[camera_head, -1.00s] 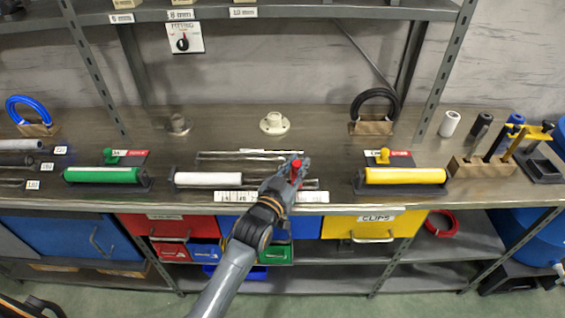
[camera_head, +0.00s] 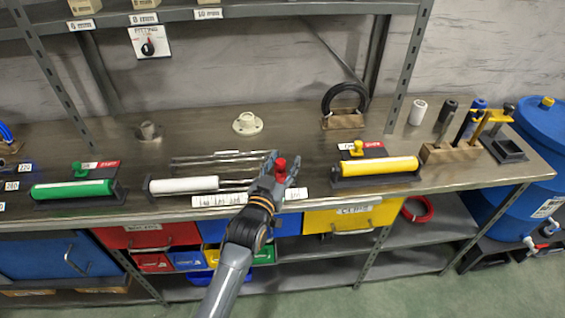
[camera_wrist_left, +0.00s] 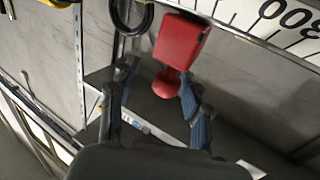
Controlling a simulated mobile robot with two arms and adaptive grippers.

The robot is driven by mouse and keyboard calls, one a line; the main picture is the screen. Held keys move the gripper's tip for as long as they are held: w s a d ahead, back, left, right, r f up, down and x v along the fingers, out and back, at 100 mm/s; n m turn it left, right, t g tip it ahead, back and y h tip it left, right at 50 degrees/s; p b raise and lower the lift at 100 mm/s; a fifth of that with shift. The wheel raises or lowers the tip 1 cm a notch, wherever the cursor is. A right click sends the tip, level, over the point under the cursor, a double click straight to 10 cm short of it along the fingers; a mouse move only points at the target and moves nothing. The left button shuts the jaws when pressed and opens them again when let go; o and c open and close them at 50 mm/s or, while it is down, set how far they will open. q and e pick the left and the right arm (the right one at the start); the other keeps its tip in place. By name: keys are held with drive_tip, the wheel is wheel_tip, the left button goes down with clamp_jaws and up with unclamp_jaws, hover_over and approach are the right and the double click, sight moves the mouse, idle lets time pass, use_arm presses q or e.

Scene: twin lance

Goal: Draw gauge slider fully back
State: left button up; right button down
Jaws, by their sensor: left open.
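The gauge slider shows as a red knob (camera_head: 280,165) near the right end of a white numbered scale (camera_head: 218,200) on the bench. My left gripper (camera_head: 280,172) is at the knob, its fingers apart on either side of it. In the left wrist view, the red slider (camera_wrist_left: 180,42) with its round knob sits between the open fingers (camera_wrist_left: 158,105). The knob looks closer to the right finger; I cannot tell whether they touch. Part of the scale (camera_wrist_left: 275,20), with a large printed number, shows at the upper right. My right gripper is not in view.
A white roller (camera_head: 183,185) lies left of the slider and a yellow roller (camera_head: 378,166) right of it. Thin rods (camera_head: 215,162) lie behind the scale. A pale flanged fitting (camera_head: 247,123) stands farther back. The bench between fitting and yellow roller is mostly clear.

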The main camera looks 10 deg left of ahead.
use_arm(q)
drive_tip(key=shift+s+a, duration=0.15)
drive_tip(key=shift+s, duration=0.15)
drive_tip(key=s+a, duration=0.1)
drive_tip(key=s, duration=1)
drive_tip(key=shift+s+a, duration=0.15)
drive_tip(key=shift+a, duration=0.2)
